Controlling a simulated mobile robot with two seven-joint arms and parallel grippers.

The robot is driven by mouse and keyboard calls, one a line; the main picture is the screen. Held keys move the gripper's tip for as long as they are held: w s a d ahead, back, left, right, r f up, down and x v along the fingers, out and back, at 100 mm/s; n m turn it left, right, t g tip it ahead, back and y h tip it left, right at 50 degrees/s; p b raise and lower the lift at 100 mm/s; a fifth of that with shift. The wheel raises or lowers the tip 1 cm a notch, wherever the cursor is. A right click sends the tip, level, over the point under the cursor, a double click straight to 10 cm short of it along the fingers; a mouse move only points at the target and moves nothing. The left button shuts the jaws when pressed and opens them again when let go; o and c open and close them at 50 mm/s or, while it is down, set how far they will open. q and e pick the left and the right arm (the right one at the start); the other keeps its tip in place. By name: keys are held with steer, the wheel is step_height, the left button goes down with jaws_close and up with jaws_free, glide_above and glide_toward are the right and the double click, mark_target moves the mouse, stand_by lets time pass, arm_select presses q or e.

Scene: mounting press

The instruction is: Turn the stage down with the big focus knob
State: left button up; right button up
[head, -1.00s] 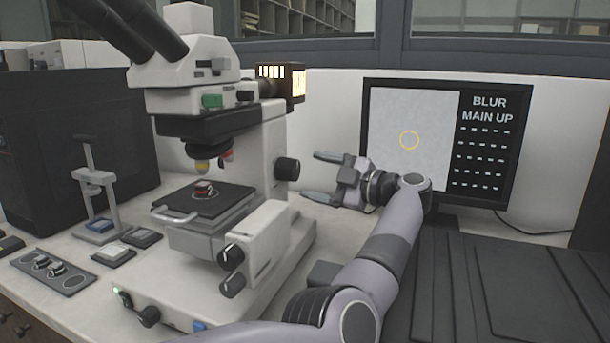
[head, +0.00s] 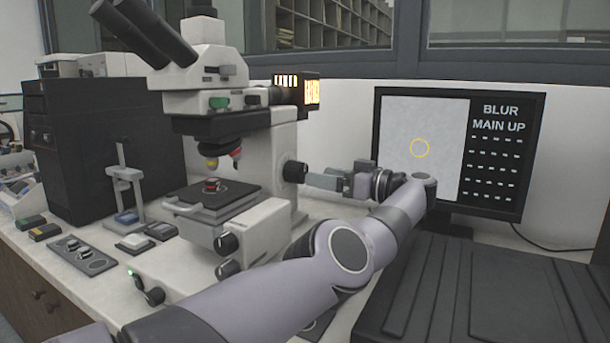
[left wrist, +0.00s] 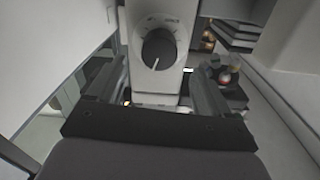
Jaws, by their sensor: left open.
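The microscope (head: 275,160) stands on the bench, with its stage (head: 213,203) carrying a small red-and-dark sample (head: 213,185). A big black knob (head: 295,172) sits on the right side of its column. My left gripper (head: 312,180) is just right of this knob, pointing at it, fingers seen nearly edge-on. In the left wrist view, a dark knob with a white pointer line (left wrist: 157,50) lies ahead between the open, empty fingers (left wrist: 153,85). I cannot tell whether they touch it. The monitor (head: 420,150) reads "BLUR MAIN UP". My right gripper is out of view.
A small stand (head: 124,190) and a tray with samples (head: 82,256) are at the left. Dark ribbed panels (head: 480,290) fill the right front.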

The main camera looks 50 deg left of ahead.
mark_target(300, 173)
arm_select(q)
steer(key=p+x, duration=0.1)
steer(key=x, duration=0.6)
stand_by(0.3)
steer(key=c, duration=1)
steer(key=shift+c, duration=0.2)
